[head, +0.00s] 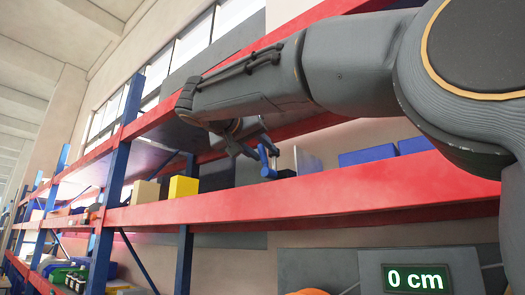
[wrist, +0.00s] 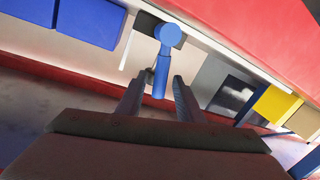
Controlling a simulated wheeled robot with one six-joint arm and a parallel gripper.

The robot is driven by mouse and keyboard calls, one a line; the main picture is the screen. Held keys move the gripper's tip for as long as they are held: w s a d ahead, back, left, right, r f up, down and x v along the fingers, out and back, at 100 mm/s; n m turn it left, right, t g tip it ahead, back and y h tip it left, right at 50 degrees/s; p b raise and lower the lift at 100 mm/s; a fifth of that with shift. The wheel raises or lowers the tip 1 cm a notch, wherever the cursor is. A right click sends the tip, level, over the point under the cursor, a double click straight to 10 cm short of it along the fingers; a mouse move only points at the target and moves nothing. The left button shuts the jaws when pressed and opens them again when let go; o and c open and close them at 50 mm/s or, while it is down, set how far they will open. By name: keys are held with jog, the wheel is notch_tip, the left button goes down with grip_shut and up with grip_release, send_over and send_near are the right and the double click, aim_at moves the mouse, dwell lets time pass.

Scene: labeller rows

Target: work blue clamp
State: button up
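The blue clamp (wrist: 163,58) has a round head and a straight handle. In the wrist view it is at the top middle, with its handle end in line with the gap between my fingertips. My gripper (wrist: 158,88) is open, and a gap shows on each side of the handle. I cannot tell whether the handle is between the fingers or just beyond them. In the head view the blue clamp (head: 267,162) is at the shelf, just right of the fingers of my gripper (head: 250,152).
Yellow box (head: 183,187) and tan box (head: 145,192) stand on the red-edged shelf (head: 330,195) left of the clamp. Blue bins (head: 368,155) stand to its right. A red beam runs above. A display (head: 417,279) below reads 0 cm.

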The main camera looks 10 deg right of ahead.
jog(key=b+v, duration=0.2)
jog(key=v, duration=0.5)
jog(key=shift+s+a, duration=0.2)
jog(key=shift+s, duration=0.15)
